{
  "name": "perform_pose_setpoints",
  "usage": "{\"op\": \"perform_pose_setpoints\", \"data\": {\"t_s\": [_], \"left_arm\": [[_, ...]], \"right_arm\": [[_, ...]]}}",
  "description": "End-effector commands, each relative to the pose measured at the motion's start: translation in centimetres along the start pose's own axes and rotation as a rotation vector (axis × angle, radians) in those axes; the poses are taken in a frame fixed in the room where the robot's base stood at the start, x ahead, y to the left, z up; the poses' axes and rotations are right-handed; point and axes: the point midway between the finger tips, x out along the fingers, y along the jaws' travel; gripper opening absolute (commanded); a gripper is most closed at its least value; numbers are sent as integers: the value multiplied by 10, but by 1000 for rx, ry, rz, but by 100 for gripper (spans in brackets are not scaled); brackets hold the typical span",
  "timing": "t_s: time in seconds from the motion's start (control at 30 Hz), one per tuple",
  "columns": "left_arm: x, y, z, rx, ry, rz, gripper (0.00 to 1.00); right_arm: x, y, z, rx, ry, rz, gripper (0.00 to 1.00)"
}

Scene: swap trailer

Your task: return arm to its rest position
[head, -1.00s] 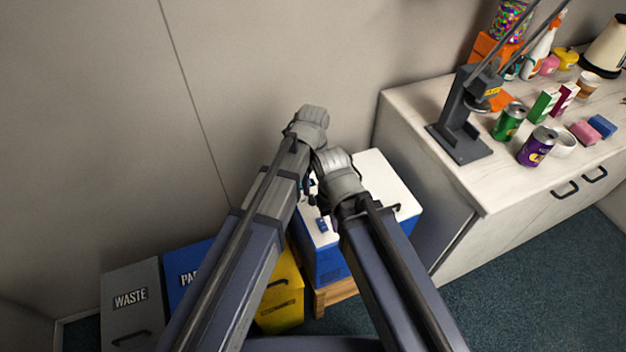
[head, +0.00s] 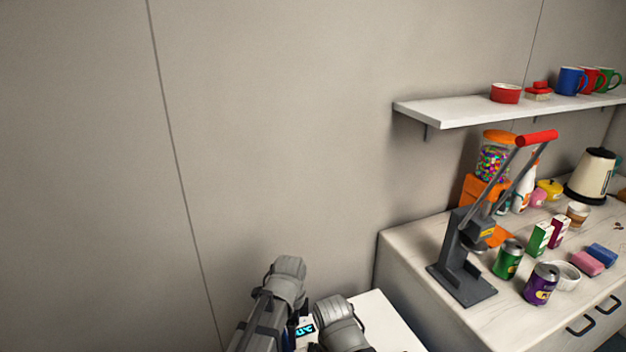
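My two arms come in at the bottom of the head view. The left arm's grey rounded joint (head: 288,272) is a little higher in the picture than the right arm's grey joint (head: 336,318). The two joints are close together, in front of a plain wall. Neither gripper shows, so I cannot see fingers or anything held. The lower parts of both arms are cut off by the bottom edge.
A white-topped box (head: 385,322) stands behind the arms, beside the counter (head: 415,262). The counter holds a grey lever press (head: 465,262), a green can (head: 507,260), a purple can (head: 540,284) and a kettle (head: 592,176). A shelf (head: 450,113) hangs above. The left wall is bare.

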Motion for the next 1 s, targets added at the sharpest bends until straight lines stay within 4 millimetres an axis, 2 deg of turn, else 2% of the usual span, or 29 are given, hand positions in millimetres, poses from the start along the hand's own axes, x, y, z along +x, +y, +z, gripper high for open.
{"op": "perform_pose_setpoints", "data": {"t_s": [0.03,0.3,0.4,0.6,0.83,1.0], "left_arm": [[0,9,14,-125,1,-4,66],[-1,36,67,-812,11,-26,66],[-1,44,82,-1016,17,-31,66],[-2,57,102,-1317,26,-39,66],[-2,70,120,-1596,38,-46,66],[-14,79,87,-1507,-1,-37,66]], "right_arm": [[0,0,0,0,0,0,0],[0,0,0,0,0,0,0],[0,0,0,0,0,0,0],[0,0,0,0,0,0,0],[0,0,0,0,0,0,0],[-12,1,1,0,0,0,0]]}}
